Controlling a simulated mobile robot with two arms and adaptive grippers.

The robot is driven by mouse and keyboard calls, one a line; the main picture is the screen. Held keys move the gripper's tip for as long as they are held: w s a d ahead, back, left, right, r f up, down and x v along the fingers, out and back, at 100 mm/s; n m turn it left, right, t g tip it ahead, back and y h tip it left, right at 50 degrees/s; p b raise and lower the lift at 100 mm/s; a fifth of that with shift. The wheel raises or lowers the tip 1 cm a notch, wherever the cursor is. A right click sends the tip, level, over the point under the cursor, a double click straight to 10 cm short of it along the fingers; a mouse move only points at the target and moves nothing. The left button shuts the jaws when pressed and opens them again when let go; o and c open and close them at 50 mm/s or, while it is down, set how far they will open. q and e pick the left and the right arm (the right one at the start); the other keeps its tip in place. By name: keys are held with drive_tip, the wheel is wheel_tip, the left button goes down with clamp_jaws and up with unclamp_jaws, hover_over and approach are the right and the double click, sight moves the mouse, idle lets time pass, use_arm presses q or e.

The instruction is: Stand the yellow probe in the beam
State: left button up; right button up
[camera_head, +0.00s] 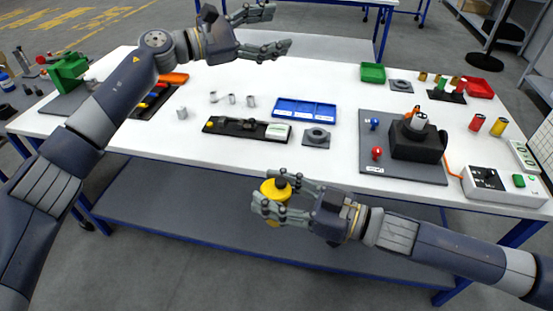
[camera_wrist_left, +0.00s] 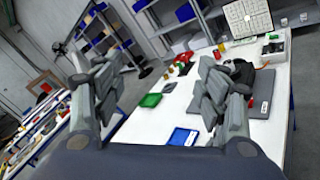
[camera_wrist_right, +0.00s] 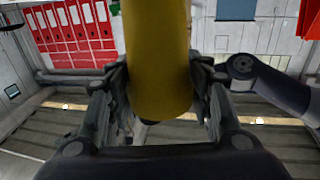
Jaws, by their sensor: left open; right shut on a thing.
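My right gripper (camera_head: 270,197) is shut on the yellow probe (camera_head: 275,188) and holds it in front of the table's near edge, over the lower shelf. In the right wrist view the probe (camera_wrist_right: 158,60) is a yellow cylinder between the fingers, with a dark lower end. My left gripper (camera_head: 276,29) is open and empty, raised past the table's back edge. No beam of light is visible. A grey board (camera_head: 376,176) at the right bears a blue knob, a red knob and a black block (camera_head: 415,143).
The white table (camera_head: 340,85) carries a blue tray (camera_head: 304,110), a black tray (camera_head: 224,127), a grey holed block (camera_head: 317,135) and small grey cylinders. Red and yellow cylinders (camera_head: 498,127) and a control box (camera_head: 500,186) stand at the right. The table's front left is clear.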

use_arm(q)
drive_tip(key=s+d+f+m+g+y, duration=0.2)
drive_tip(key=s+d+m+g+y, duration=0.25)
drive_tip(key=s, duration=0.45)
drive_tip(key=s+d+f+m+g+y, duration=0.1)
drive_tip(key=s+d+f+m+g, duration=0.1)
drive_tip(key=s+d+m+g, duration=0.45)
drive_tip(key=m+t+y, duration=0.4)
drive_tip(key=m+y, duration=0.5)
drive_tip(key=y, duration=0.2)
hover_over(276, 188)
drive_tip(key=f, duration=0.8)
drive_tip(key=shift+d+f, duration=0.25)
drive_tip(key=shift+d, duration=0.1)
drive_tip(key=shift+a+f+m, duration=0.15)
drive_tip(key=shift+a+m, duration=0.15)
drive_tip(key=shift+a+f, duration=0.1)
drive_tip(key=shift+f, duration=0.25)
wheel_tip(276, 188, down, 11)
drive_tip(key=shift+f, duration=0.1)
drive_tip(key=shift+c, duration=0.2)
drive_tip(key=c, duration=1.1)
